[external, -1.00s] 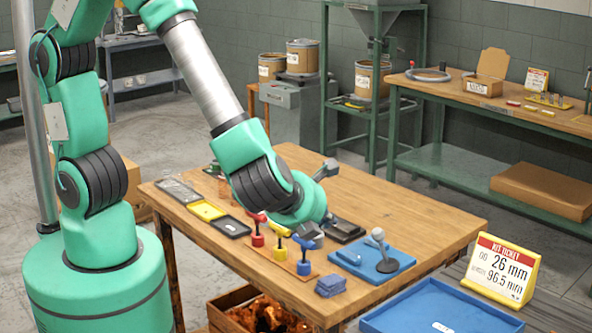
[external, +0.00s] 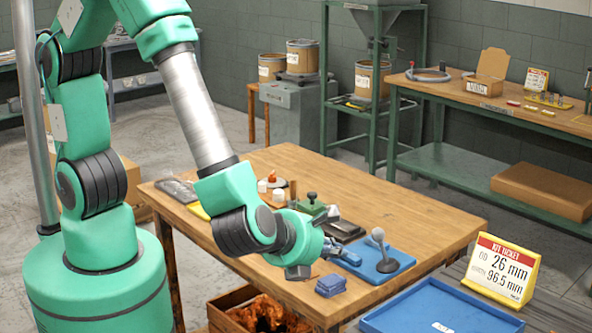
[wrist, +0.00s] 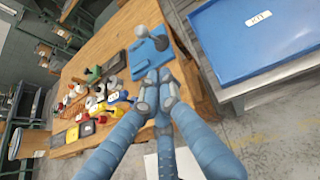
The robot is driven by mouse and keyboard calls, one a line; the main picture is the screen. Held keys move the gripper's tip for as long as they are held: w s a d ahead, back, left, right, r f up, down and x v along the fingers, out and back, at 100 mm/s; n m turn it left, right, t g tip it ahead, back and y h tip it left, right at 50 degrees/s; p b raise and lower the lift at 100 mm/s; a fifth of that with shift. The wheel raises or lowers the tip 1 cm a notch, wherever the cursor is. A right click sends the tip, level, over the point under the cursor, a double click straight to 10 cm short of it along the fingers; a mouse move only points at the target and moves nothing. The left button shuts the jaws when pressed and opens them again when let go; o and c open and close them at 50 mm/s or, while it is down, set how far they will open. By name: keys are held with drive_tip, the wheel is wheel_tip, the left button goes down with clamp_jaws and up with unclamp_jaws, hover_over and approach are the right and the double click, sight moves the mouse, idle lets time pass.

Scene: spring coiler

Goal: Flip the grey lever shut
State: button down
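The grey lever (external: 379,240) has a round knob and stands up from a blue plate (external: 370,272) at the right front of the wooden table. In the wrist view the lever (wrist: 143,32) lies beyond my fingertips, over the blue plate (wrist: 141,60). My gripper (external: 346,254) is low at the left part of the plate, left of the lever and apart from it. In the wrist view the blue fingers of my gripper (wrist: 157,93) come together at the tips, with nothing seen held. Whether the tips touch the plate I cannot tell.
A small blue block (external: 331,286) lies at the table's front edge. A green block (external: 312,204) and a dark tray (external: 347,229) stand behind my wrist. A blue kit tray (external: 440,312) and a ticket stand (external: 502,270) are at the right. The table's back right is clear.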

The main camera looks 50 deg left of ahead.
drive_tip(key=w+r+b+x, duration=0.1)
drive_tip(key=r+b+x, duration=0.1)
drive_tip(key=x, duration=1)
drive_tip(key=shift+w+a+b, duration=0.25)
drive_tip(key=shift+w+b, duration=0.25)
drive_tip(key=shift+b, duration=0.1)
